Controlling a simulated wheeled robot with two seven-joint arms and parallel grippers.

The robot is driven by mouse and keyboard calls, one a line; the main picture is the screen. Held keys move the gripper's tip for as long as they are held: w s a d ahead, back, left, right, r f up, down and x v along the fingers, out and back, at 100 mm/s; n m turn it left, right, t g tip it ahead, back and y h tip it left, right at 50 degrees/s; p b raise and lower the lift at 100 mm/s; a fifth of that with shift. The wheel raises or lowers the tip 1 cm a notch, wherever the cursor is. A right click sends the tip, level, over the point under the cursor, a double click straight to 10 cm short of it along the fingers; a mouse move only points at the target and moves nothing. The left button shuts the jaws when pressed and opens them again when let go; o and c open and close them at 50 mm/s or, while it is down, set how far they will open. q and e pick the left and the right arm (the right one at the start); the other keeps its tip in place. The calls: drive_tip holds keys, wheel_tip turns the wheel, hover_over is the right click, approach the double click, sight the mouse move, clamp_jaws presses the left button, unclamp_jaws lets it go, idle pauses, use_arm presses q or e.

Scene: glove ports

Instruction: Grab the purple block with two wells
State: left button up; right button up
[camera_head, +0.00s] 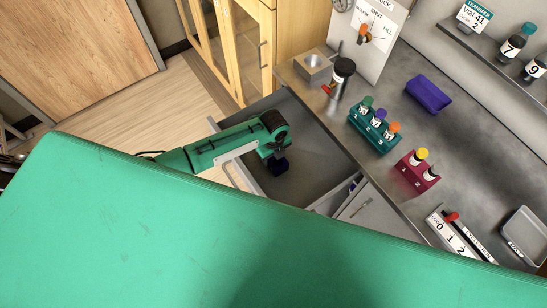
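A purple block (428,94) lies on the grey counter near the back wall, and no wells can be made out on it. A magenta block (416,173) nearer the counter's front edge holds two vials, one yellow-capped. My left gripper (279,166) points down over the open drawer, left of the counter and well apart from both blocks. Its end is a dark navy shape; I cannot tell whether that is only fingers or a held thing. My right gripper is not in view.
The grey drawer (318,172) stands open below the counter (395,88). A teal rack (374,134) with several capped vials, a black-topped bottle (343,76) and a numbered white strip (452,235) stand on the counter. A grey tray (523,236) is at the right.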

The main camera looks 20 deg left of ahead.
use_arm(q)
drive_tip(key=shift+r, duration=0.1)
drive_tip(key=c, duration=0.9)
